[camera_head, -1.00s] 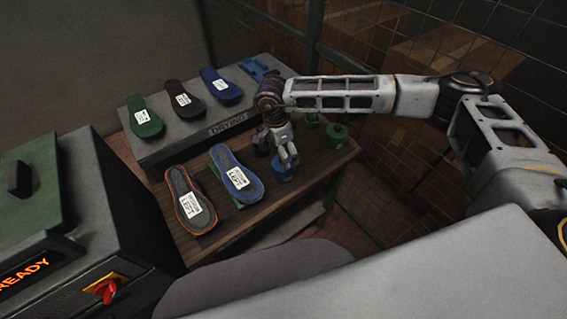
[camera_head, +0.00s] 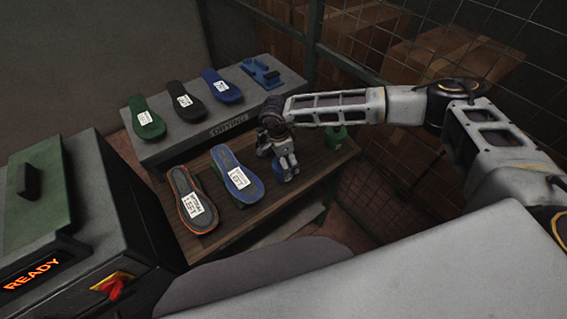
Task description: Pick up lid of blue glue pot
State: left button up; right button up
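The blue glue pot (camera_head: 277,168) stands at the right end of the brown wooden bench, mostly hidden behind my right gripper. My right gripper (camera_head: 286,176) points down at the top of the pot, with its fingers over or in front of the lid. I cannot make out the lid itself or whether the fingers are closed on it. My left gripper is not in view.
A green pot (camera_head: 336,133) stands behind on the right. Two soles, one orange-edged (camera_head: 191,205) and one blue (camera_head: 237,178), lie on the bench (camera_head: 240,218). The grey drying shelf (camera_head: 215,128) behind holds several more pieces. A machine (camera_head: 105,215) reading READY is at left.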

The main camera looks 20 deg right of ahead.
jog(key=shift+c, duration=0.3)
jog(key=c, duration=0.8)
jog(key=shift+r, duration=0.1)
jog(key=shift+r+b, duration=1.2)
jog(key=shift+r, duration=3.75)
jog(key=shift+b, duration=0.35)
